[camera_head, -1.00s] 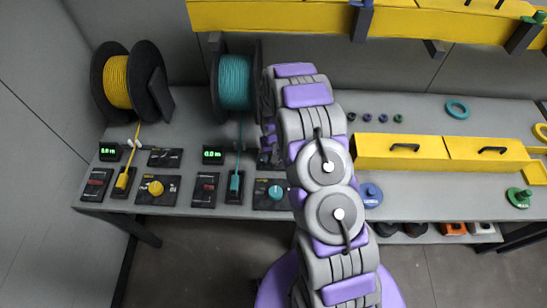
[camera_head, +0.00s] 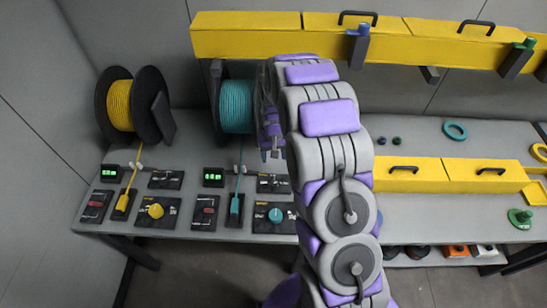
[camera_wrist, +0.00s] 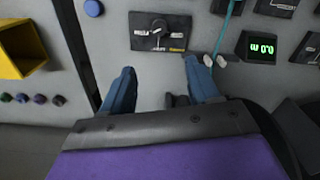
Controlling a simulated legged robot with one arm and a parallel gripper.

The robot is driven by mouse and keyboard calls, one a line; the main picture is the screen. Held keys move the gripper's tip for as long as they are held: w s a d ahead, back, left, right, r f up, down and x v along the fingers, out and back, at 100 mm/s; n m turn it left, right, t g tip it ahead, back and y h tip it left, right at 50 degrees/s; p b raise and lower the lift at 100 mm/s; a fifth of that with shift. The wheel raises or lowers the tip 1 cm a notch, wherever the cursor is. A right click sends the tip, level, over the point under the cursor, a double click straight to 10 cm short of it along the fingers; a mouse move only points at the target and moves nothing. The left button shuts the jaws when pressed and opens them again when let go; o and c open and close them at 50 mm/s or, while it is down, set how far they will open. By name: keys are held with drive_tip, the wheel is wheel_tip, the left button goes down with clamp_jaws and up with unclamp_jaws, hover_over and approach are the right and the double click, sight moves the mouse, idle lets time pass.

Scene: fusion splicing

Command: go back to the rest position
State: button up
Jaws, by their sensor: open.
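My gripper (camera_head: 270,155) hangs above the workbench, just right of the teal cable spool, and is partly hidden by my arm in the head view. In the wrist view its two blue fingers (camera_wrist: 160,92) are spread apart with nothing between them. A dark control panel with a knob (camera_wrist: 160,31) lies on the bench beyond the fingertips. The teal spool (camera_head: 236,104) and the yellow spool (camera_head: 119,104) stand at the back left of the bench.
The workbench (camera_head: 420,208) carries displays, switches and knobs at left. Yellow drawers (camera_head: 420,174) sit at right, below a yellow overhead shelf (camera_head: 245,37). A teal ring (camera_head: 455,130) and a green flanged piece (camera_head: 520,218) lie at far right.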

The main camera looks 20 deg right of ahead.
idle(0.4)
drive_tip(key=s+a+r+b, duration=0.2)
drive_tip(key=s+r+b, duration=0.1)
drive_tip(key=s+r, duration=1.3)
drive_tip(key=s+a+r+g+b, duration=0.1)
drive_tip(key=s+b, duration=0.1)
drive_tip(key=s, duration=2.1)
drive_tip(key=shift+s+a+r+n+g, duration=0.15)
drive_tip(key=shift+s+r+n+g, duration=0.25)
